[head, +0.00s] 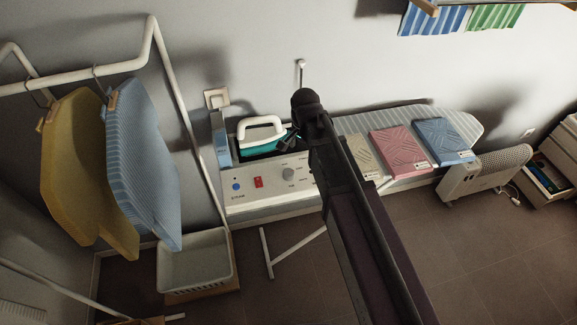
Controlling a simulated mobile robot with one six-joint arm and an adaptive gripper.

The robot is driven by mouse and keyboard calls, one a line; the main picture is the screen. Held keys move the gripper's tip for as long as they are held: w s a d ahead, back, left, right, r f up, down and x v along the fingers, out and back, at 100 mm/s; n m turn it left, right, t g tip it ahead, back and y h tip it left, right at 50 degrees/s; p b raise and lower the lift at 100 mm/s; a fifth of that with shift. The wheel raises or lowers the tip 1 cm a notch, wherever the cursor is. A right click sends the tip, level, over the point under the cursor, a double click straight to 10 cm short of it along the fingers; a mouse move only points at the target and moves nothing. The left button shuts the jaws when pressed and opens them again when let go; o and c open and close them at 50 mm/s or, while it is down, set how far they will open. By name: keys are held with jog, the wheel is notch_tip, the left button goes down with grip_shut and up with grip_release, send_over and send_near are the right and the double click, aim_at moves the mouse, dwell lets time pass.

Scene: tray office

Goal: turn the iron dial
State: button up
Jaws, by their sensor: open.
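The iron dial (289,174) is a round grey knob on the sloping white front panel of the ironing station (262,195), with small marks around it. A white and teal iron (259,134) rests on top of the station, behind the panel. My gripper (287,142) is small and dark in the head view, beside the iron's right end and above and behind the dial, apart from the dial. It is open, and I see nothing in it. My arm hides the panel's right end.
A red switch (258,182) and a blue button (236,186) sit left of the dial. Folded pink (398,150) and blue (443,140) cloths lie on the ironing board (467,122). A clothes rack (177,90) stands left, above a white basket (194,262).

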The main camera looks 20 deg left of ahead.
jog(key=r, duration=0.2)
send_over(289, 172)
jog(key=shift+a+f+m+p, duration=0.1)
jog(key=shift+f+m+p, duration=0.2)
jog(key=shift+p, duration=0.1)
jog(key=shift+f, duration=0.15)
notch_tip(289, 172, down, 14)
jog(key=b, duration=1.4)
jog(key=shift+r, duration=0.25)
jog(key=c, duration=1.1)
